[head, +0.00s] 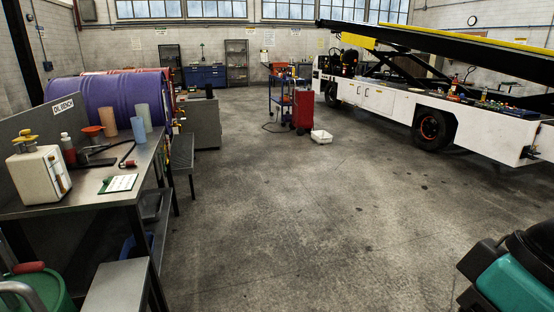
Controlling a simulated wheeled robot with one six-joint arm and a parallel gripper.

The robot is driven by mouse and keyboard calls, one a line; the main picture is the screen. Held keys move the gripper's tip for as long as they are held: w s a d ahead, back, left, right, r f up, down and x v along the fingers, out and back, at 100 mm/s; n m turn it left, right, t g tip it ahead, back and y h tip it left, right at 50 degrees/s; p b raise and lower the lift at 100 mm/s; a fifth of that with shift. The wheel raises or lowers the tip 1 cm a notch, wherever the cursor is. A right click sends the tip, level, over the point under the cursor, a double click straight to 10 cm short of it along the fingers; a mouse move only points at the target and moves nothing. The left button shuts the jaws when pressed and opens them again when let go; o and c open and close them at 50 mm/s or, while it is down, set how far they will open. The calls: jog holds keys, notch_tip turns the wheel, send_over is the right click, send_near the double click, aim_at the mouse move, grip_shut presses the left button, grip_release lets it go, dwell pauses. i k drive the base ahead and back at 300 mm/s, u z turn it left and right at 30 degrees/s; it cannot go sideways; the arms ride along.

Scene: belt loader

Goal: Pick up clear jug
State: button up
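I cannot pick out a clear jug for certain in the head view. A steel bench (88,203) labelled "OIL BENCH" stands at the left. Whether any of these is see-through is too small to tell. My gripper is not in view.
Purple drum (115,103) lies behind the bench. A low grey platform (118,286) and green drum (40,292) are at lower left. A teal-and-black object (505,276) fills the lower right corner.

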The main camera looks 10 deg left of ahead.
aim_at(143, 110)
jog(key=u, duration=0.05)
jog(key=i, duration=2.15)
jog(key=u, duration=0.25)
jog(key=i, duration=2.1)
jog(key=u, duration=0.9)
jog(key=i, duration=1.5)
jog(key=u, duration=1.9)
jog(key=i, duration=1.3)
jog(key=u, duration=0.55)
